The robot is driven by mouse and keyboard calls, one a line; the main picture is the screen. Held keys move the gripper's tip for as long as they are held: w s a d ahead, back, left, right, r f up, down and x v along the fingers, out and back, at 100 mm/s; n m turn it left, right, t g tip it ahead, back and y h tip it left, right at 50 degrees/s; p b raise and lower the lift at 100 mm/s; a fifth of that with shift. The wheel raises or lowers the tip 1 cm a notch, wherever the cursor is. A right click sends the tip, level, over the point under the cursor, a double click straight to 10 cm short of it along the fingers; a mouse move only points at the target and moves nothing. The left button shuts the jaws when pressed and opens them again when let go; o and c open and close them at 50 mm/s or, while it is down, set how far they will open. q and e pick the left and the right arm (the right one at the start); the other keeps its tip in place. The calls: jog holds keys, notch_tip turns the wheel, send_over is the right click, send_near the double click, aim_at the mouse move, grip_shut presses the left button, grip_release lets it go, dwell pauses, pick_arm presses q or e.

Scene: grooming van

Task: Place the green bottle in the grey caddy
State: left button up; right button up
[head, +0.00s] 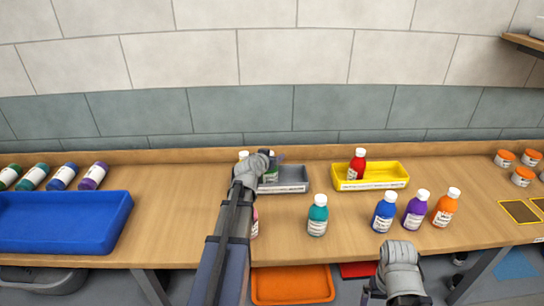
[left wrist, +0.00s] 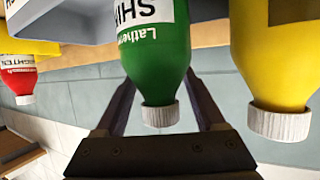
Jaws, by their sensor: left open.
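The green bottle (left wrist: 155,60) has a white cap and a white label. In the left wrist view, which looks inverted, its neck and cap lie between the open fingers of my left gripper (left wrist: 160,88). In the head view my left gripper (head: 268,158) partly covers the green bottle (head: 271,175) at the left part of the grey caddy (head: 290,188). The caddy's wall also shows at the upper left of the wrist view (left wrist: 85,25). The bottle's base is hidden, so I cannot tell whether it rests inside the caddy. My right gripper (head: 372,294) is low at the front, its jaws unclear.
A yellow bottle (left wrist: 275,60) stands close beside the green one. A yellow caddy (head: 395,173) with a red bottle (head: 357,165) is to the right. Teal (head: 317,217), blue (head: 384,213), purple (head: 415,211) and orange (head: 445,209) bottles stand in front. A blue tray (head: 120,215) is left.

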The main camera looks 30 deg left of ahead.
pick_arm(q)
jog(key=shift+r+p, duration=0.25)
jog(key=shift+p, duration=0.05)
jog(key=p+v, duration=0.2)
jog(key=v, duration=0.5)
jog(key=shift+s+p, duration=0.25)
jog(key=shift+p, duration=0.05)
